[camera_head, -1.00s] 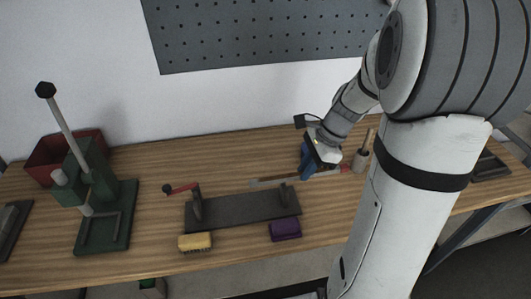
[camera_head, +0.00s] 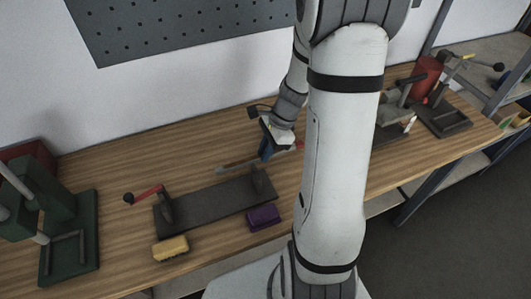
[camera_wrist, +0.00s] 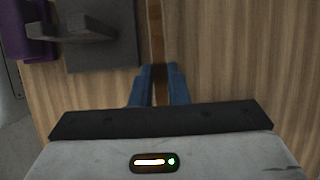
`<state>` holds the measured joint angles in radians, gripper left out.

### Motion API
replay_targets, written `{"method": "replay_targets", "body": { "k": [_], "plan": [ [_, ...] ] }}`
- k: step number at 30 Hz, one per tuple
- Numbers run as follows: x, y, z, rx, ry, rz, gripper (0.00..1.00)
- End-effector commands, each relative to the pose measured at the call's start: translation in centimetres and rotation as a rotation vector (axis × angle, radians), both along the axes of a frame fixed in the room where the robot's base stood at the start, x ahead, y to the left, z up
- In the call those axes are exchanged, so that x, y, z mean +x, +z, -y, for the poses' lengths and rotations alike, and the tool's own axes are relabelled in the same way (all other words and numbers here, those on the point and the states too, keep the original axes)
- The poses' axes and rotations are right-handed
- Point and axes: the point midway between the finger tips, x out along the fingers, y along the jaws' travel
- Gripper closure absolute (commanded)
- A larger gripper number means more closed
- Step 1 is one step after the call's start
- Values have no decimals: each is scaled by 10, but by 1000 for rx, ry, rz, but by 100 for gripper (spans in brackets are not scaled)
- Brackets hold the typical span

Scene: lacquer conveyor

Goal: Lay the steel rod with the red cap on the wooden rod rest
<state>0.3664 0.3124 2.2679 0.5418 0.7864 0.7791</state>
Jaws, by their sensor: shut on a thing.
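My gripper (camera_head: 266,154) has blue fingers, which also show in the wrist view (camera_wrist: 160,88). It is shut on the steel rod (camera_head: 232,166), near the back middle of the bench. The rod extends left from the fingers as a thin grey bar, and its red cap (camera_head: 299,145) shows on the right. In the wrist view the rod (camera_wrist: 157,48) runs upward from between the fingers and looks brownish. I cannot tell whether it touches the bench. A dark base with two uprights (camera_head: 212,207) stands in front; I cannot tell whether this is the wooden rod rest.
A red lever with a dark knob (camera_head: 148,193) is at the dark base's left end. A yellow block (camera_head: 171,249) and a purple block (camera_head: 264,217) lie in front. A green press (camera_head: 60,215) stands left. Tools and a red canister (camera_head: 427,77) stand right. My arm hides part of the bench.

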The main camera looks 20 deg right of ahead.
Motion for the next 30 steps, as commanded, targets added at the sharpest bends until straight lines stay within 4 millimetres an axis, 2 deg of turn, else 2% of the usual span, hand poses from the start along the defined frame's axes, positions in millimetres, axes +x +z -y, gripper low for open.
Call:
{"method": "replay_targets", "body": {
  "k": [3,14,15,18,25,30],
  "plan": [
    [-1,-16,-1,1,0,-3,100],
    [0,-21,-1,0,2,0,100],
    [0,-21,-1,0,2,0,84],
    [0,-20,-1,0,2,0,77],
    [0,-19,-1,0,3,0,77],
    [1,-5,4,0,2,4,77]
  ]
}}
